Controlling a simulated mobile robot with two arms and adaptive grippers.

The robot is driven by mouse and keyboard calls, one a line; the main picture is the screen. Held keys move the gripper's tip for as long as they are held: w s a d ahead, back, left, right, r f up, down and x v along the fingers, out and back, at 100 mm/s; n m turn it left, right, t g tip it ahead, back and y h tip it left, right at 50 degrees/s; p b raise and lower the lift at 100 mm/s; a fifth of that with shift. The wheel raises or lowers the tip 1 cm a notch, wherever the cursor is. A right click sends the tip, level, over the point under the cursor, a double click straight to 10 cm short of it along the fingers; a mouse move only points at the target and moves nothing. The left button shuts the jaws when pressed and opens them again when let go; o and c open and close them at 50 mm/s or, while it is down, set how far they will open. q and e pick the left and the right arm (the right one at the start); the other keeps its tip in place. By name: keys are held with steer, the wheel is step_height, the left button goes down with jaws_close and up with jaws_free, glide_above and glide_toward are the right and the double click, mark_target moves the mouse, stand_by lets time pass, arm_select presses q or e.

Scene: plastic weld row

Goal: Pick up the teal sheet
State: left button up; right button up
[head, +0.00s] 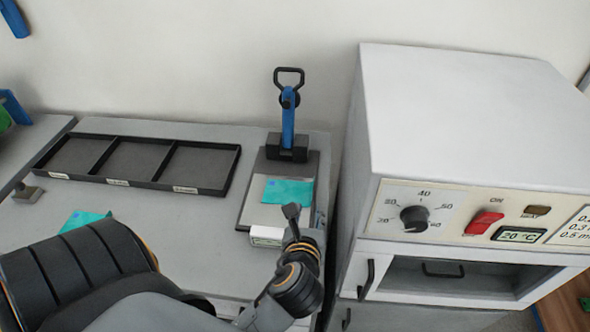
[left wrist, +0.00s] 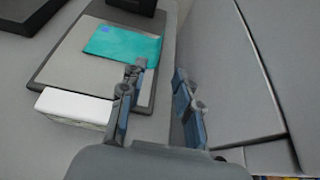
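A teal sheet (head: 288,191) lies flat on a grey plate (head: 254,212), at the foot of a blue-handled lever press. In the left wrist view the sheet (left wrist: 112,43) has a small blue mark near its left corner. My left gripper (head: 291,212) is just in front of the sheet, toward its right side. In the left wrist view the gripper (left wrist: 160,70) has its fingers apart with nothing between them. One fingertip overlaps the sheet's near right corner in the picture; I cannot tell whether it touches. A second teal sheet (head: 80,219) lies further left, partly hidden by my arm. My right gripper is not in view.
The lever press (head: 288,125) stands behind the sheet. A black three-compartment tray (head: 226,182) lies to the left on the grey table. A white oven (head: 460,120) with a dial, red switch and 20 °C display stands close on the right.

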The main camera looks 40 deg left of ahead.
mark_target(312, 189)
arm_select(q)
steer(key=x, duration=0.7)
steer(key=shift+w+a+f, duration=0.1)
steer(key=shift+w, duration=0.15)
steer(key=shift+w+a, duration=0.1)
steer(key=shift+w, duration=0.1)
steer(key=x, duration=0.4)
steer(key=shift+w+a+f, duration=0.1)
steer(key=shift+w, duration=0.05)
steer(key=shift+w+a+f, duration=0.1)
steer(key=shift+w+a, duration=0.05)
steer(key=shift+w, duration=0.1)
steer(key=shift+c, duration=0.5)
jaws_close()
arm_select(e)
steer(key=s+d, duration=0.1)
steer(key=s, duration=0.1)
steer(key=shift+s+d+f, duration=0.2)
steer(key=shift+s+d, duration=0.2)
